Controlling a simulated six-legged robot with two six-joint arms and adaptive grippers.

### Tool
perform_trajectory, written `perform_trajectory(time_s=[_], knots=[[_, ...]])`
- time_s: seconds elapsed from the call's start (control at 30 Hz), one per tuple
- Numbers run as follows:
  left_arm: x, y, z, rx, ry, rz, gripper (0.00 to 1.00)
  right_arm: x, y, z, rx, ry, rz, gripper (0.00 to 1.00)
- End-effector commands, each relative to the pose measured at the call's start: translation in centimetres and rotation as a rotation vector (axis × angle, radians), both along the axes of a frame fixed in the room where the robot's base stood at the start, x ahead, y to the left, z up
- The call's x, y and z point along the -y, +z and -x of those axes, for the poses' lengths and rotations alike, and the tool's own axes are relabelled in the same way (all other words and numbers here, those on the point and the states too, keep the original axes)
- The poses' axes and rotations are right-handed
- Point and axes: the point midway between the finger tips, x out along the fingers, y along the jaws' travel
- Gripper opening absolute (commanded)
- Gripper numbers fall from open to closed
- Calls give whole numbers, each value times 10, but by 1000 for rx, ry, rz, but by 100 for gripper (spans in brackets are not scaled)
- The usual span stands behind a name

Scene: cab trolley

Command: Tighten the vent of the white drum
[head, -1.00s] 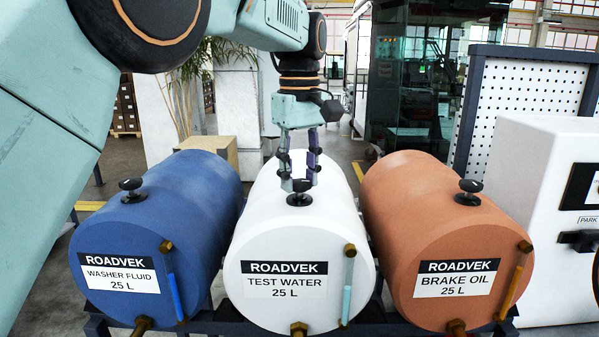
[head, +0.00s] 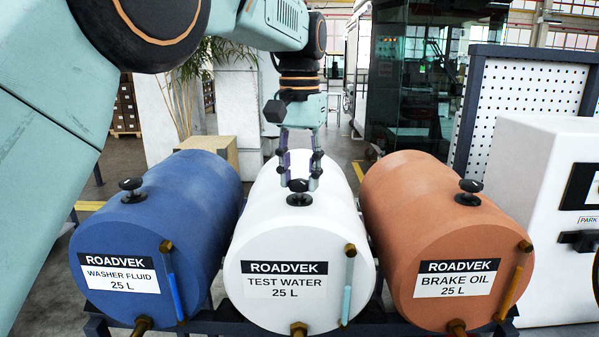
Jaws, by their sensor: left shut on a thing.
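The white drum (head: 262,222) labelled TEST WATER lies on its side in the middle of the rack. Its black vent (head: 299,199) stands on top near the front end. My left gripper (head: 299,184) points straight down over the vent, with a finger on either side of the vent's knob. It is shut on the knob, whose top shows between the fingertips. The vent's base disc rests on the drum, and I cannot tell whether there is a gap under the knob. My right gripper is not in view.
A blue washer fluid drum (head: 190,205), with its own black vent (head: 131,190), lies close on the left. An orange brake oil drum (head: 415,215), also with a vent (head: 468,192), lies close on the right. A dark rack (head: 225,322) carries the drums. A white cabinet (head: 530,160) stands far right.

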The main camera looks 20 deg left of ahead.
Motion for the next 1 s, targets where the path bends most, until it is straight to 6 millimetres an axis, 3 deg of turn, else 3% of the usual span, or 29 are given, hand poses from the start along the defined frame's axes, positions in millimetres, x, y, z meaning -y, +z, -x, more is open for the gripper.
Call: perform_trajectory(time_s=[0.5,1.0], knots=[[0,1,0,3,-430,1,5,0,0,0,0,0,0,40],[0,1,-1,4,-595,0,5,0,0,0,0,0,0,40]])
